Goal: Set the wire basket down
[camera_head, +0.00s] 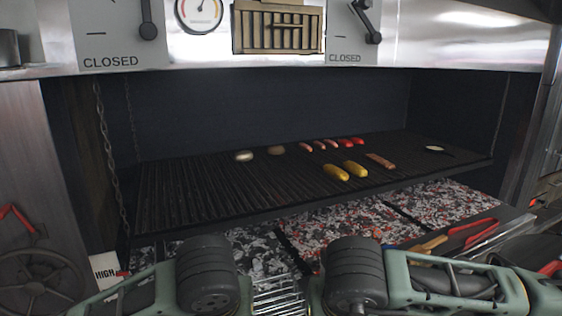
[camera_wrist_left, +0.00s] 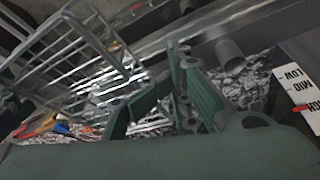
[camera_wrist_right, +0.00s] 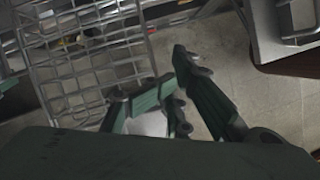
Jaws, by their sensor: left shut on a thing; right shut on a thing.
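The wire basket (camera_head: 279,297) shows at the bottom middle of the head view, between my two wrists; most of it is below the frame. In the left wrist view its metal wires (camera_wrist_left: 70,62) fill the upper left. In the right wrist view its wire grid (camera_wrist_right: 88,62) fills the upper left. My left gripper (camera_wrist_left: 178,62) is shut on the basket's edge. My right gripper (camera_wrist_right: 178,62) is shut on the basket as well; the exact contact points are hard to make out. What is under the basket is hidden in the head view.
Behind the basket is the grill grate (camera_head: 200,195) with yellow corn (camera_head: 336,172), sausages and other food on it. Ash and glowing coals (camera_head: 340,225) lie below it. Tongs (camera_head: 470,232) lie at the right. A HIGH label (camera_head: 105,270) is at the left.

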